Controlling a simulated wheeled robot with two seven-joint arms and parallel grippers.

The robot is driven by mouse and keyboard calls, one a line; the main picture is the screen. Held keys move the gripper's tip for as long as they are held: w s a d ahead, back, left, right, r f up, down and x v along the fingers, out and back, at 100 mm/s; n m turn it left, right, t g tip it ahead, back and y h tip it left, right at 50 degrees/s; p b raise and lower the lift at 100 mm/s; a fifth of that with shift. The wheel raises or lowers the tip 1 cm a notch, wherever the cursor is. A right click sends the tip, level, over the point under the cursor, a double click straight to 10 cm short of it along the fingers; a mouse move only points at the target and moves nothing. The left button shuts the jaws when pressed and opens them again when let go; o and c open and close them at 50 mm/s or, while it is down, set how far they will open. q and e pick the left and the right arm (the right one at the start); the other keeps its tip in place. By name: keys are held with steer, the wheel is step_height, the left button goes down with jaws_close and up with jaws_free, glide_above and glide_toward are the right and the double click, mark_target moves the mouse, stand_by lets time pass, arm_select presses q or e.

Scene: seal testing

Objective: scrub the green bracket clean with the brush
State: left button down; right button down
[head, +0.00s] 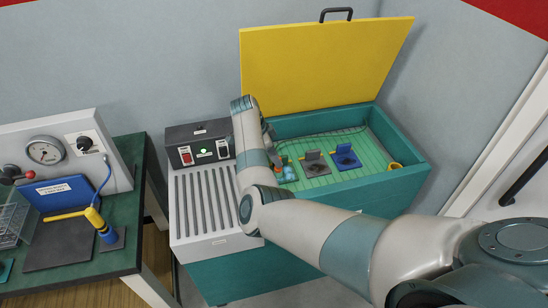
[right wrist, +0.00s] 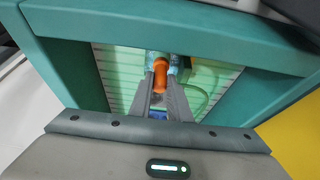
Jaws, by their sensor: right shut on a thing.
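In the head view my right gripper (head: 277,158) is down in the tub, partly hidden by my own wrist. In the right wrist view its fingers (right wrist: 160,92) close on an orange cylinder, seemingly the brush handle (right wrist: 160,76); bristles are hidden. A small teal-green piece, apparently the green bracket (head: 289,174), lies on the tub floor right beside the gripper, left of the other brackets. Light blue-green parts also show around the handle in the right wrist view (right wrist: 173,63); whether the brush touches the bracket I cannot tell. My left gripper is out of view.
The teal tub (head: 375,187) has its yellow lid (head: 315,62) raised. A dark grey bracket (head: 315,168), a blue bracket (head: 346,157) and a yellow ring (head: 395,167) lie inside, to the right. A slatted drainboard (head: 207,218) and a gauge bench (head: 115,258) stand left.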

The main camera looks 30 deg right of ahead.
steer(key=shift+s+d+p, duration=0.15)
steer(key=shift+d+p, duration=0.05)
steer(key=shift+d, duration=0.45)
steer(key=shift+s+d+p, duration=0.15)
steer(key=shift+d, duration=0.45)
steer(key=shift+s+d+p, duration=0.15)
steer(key=shift+s+d, duration=0.05)
steer(key=shift+d, duration=0.5)
steer(key=shift+s+d+p, duration=0.15)
steer(key=shift+s+d, duration=0.05)
steer(key=shift+d, duration=0.5)
step_height(320, 180, up, 7)
steer(key=p, duration=0.5)
steer(key=shift+p, duration=0.4)
steer(key=shift+w, duration=0.1)
